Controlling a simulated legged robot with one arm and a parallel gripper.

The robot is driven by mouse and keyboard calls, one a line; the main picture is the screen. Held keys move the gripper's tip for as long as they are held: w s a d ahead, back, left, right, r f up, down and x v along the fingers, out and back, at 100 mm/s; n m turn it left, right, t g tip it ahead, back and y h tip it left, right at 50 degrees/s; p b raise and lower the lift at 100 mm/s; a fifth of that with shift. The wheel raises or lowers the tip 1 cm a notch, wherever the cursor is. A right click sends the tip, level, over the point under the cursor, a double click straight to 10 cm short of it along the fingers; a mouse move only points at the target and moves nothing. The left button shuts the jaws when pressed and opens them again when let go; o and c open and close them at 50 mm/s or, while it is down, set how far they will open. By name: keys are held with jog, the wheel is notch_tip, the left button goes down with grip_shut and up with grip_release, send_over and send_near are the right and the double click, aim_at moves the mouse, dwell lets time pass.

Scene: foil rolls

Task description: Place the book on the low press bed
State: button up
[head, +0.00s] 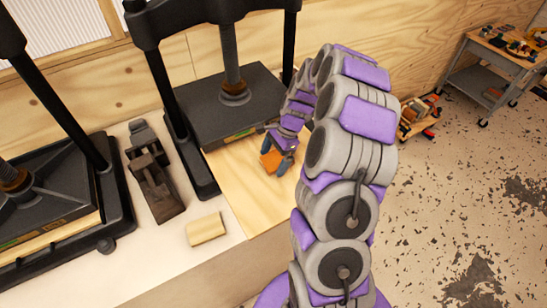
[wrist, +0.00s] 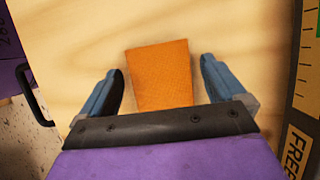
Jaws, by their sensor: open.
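The book is a small orange block (head: 269,161) on the pale wooden board in front of the middle press; it also shows in the wrist view (wrist: 160,78). My gripper (head: 280,150) is open, with one blue finger on each side of the book. In the wrist view my gripper (wrist: 163,66) shows a gap between each finger and the book. Whether the book rests fully on the wood is hard to tell. The wooden board (head: 245,190) extends from under the dark plate (head: 215,108) of the middle press. I cannot tell which surface is the low bed.
A second press (head: 50,190) stands at the left. A dark metal tool (head: 152,180) and a tan block (head: 206,229) lie on the pale bench between them. The press's black posts stand near my arm. A cart (head: 490,75) stands at the far right; the floor between is mostly clear.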

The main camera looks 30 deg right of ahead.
jog(key=p+v, duration=0.2)
jog(key=v, duration=1)
jog(key=s+a+r+n, duration=0.6)
jog(key=a, duration=0.4)
jog(key=s+a+r+n+g+h, duration=0.1)
jog(key=s+a+r+n+h, duration=0.2)
jog(key=s+a, duration=0.4)
jog(key=s+a+n+h, duration=0.1)
jog(key=s+n, duration=0.7)
jog(key=s, duration=1.1)
jog(key=shift+s+f+n+g, duration=0.25)
jog(key=shift+f+n+g, duration=0.05)
jog(key=shift+f, duration=0.05)
jog(key=shift+a, duration=0.1)
jog(key=shift+f+b, duration=1.1)
jog(key=shift+b, duration=0.05)
